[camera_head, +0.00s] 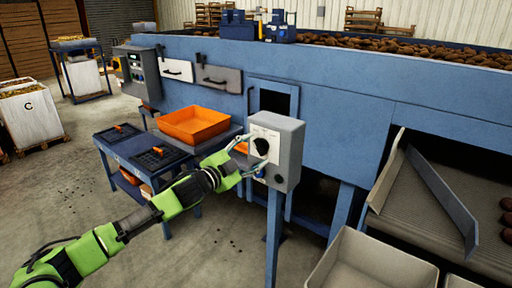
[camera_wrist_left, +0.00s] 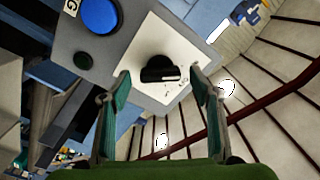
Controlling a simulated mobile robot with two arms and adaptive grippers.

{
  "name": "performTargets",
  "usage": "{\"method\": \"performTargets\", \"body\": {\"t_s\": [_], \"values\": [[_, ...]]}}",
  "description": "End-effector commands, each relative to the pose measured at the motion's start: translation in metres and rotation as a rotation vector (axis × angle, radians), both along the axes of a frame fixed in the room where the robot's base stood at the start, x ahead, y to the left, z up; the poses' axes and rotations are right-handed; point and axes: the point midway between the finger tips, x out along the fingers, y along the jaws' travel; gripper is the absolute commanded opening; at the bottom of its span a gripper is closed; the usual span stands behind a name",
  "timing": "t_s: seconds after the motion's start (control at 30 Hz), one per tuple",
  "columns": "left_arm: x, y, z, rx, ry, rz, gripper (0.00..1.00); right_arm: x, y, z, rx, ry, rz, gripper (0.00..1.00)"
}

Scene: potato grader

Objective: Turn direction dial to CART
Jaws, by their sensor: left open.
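The direction dial (camera_head: 261,146) is a black round knob on the white plate of a grey control box (camera_head: 289,150), which stands on a blue post. In the left wrist view the dial (camera_wrist_left: 158,69) shows a black grip bar with a white mark on its right end. The labels around it are too small to read. My left gripper (camera_head: 250,156) is in front of the box face. Its two teal fingers are open, one on each side of the dial in the left wrist view (camera_wrist_left: 160,75), with visible gaps. I cannot tell how far the fingertips are from the plate.
A blue button (camera_wrist_left: 98,14) and a black button (camera_wrist_left: 82,62) sit on the same box face. An orange tray (camera_head: 193,125) stands on a blue table behind my left arm. A beige bin (camera_head: 345,245) and a conveyor (camera_head: 455,210) are to the right.

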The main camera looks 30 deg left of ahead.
Motion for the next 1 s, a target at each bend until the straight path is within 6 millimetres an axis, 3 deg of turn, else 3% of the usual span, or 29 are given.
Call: {"method": "performTargets", "body": {"t_s": [0.2, 0.53, 0.7, 1.0], "values": [[0.0122, -0.0017, 0.0013, -0.001, -0.001, -0.001, 0.57, 0.0001, 0.0000, 0.0054, 0.000, 0.000, 0.000, 0.00], [0.0140, -0.0020, 0.0001, 0.001, 0.000, -0.001, 0.57, 0.0001, 0.0002, 0.0053, 0.000, 0.000, 0.000, 0.00], [0.0139, -0.0021, 0.0002, 0.001, 0.000, -0.001, 0.18, 0.0002, 0.0003, 0.0053, 0.000, 0.000, 0.000, 0.00], [0.0138, -0.0022, -0.0001, 0.020, -0.001, -0.002, 0.19, 0.0001, 0.0004, 0.0052, 0.000, 0.000, 0.000, 0.00]]}}
